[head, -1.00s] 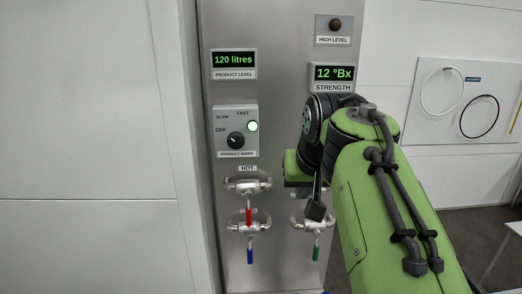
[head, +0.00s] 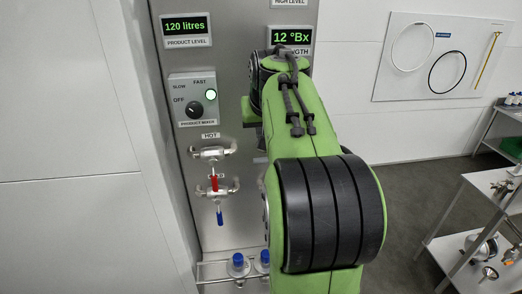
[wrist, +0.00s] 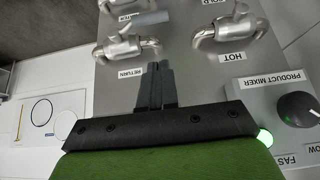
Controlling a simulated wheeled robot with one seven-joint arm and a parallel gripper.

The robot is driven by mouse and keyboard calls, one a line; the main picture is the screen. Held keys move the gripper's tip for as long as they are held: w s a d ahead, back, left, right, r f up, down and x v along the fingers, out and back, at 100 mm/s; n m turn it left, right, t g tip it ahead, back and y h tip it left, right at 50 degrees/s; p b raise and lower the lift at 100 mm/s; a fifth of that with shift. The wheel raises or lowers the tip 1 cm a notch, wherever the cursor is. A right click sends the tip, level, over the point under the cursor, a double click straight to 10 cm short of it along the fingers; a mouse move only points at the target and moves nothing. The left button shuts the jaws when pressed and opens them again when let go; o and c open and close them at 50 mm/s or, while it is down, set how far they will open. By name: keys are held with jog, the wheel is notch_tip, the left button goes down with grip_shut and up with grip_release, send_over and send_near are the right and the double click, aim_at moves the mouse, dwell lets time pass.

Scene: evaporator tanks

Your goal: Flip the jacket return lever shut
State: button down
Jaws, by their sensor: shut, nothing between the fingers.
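In the wrist view, which shows the panel upside down, the jacket return valve (wrist: 124,46) is a silver bent pipe fitting next to a RETURN label (wrist: 132,72). A pale grey bar (wrist: 150,18) lies just beyond it; I cannot tell whether this is its lever. My gripper (wrist: 154,66) is shut and empty, its dark fingertips close to the valve and label. Whether they touch is unclear. In the head view my arm hides the return valve and the gripper.
The mixer knob (head: 194,109) sits above. Blue-capped bottles (head: 238,265) stand on a low rack. A trolley (head: 465,265) is at right.

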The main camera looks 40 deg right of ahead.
jog(key=x, duration=0.4)
jog(key=shift+s+a, duration=0.1)
jog(key=shift+s, duration=0.05)
jog(key=shift+s+a+f, duration=0.1)
jog(key=shift+s+f, duration=0.05)
jog(key=shift+f, duration=0.45)
jog(key=shift+s+a+f, duration=0.1)
jog(key=shift+f, duration=0.55)
jog(key=shift+s+a+f, duration=0.1)
jog(key=shift+s+f, duration=0.05)
jog(key=shift+f, duration=0.25)
